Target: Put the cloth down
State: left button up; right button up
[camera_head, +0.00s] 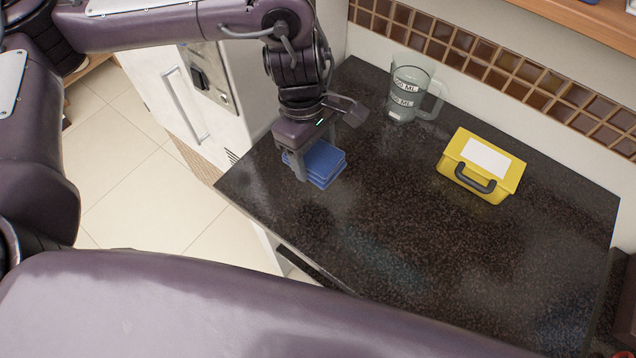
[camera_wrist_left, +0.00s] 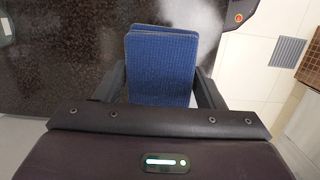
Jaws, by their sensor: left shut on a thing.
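The blue cloth (camera_head: 323,164) is a folded, layered square at the left part of the dark countertop (camera_head: 390,240). My left gripper (camera_head: 317,163) is above it, pointing down, with its fingers on either side of the cloth. In the left wrist view the cloth (camera_wrist_left: 160,65) fills the space between the fingers of my left gripper (camera_wrist_left: 160,88), and it is shut on the cloth. I cannot tell whether the cloth touches the countertop. My right gripper is not in view.
A clear measuring jug (camera_head: 408,92) stands at the back of the countertop. A yellow case (camera_head: 482,165) with a dark handle lies to its right. The middle and front of the countertop are clear. A white cabinet (camera_head: 180,95) stands at the left, and a tiled wall runs behind.

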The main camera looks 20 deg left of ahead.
pick_arm(q)
send_over(317, 196)
notch_tip(317, 196, down, 8)
jog(key=shift+a+f, duration=0.15)
jog(key=shift+f, duration=0.3)
notch_tip(317, 196, down, 4)
jog(key=shift+r+b, duration=0.25)
jog(key=shift+b, duration=0.1)
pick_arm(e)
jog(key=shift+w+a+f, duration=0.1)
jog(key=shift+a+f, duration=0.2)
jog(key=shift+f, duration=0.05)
pick_arm(q)
jog(key=shift+f, duration=0.15)
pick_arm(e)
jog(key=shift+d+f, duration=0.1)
pick_arm(q)
jog(key=shift+f+b, duration=0.15)
jog(key=shift+b, duration=0.15)
jog(key=o, duration=1)
jog(key=shift+o, duration=0.2)
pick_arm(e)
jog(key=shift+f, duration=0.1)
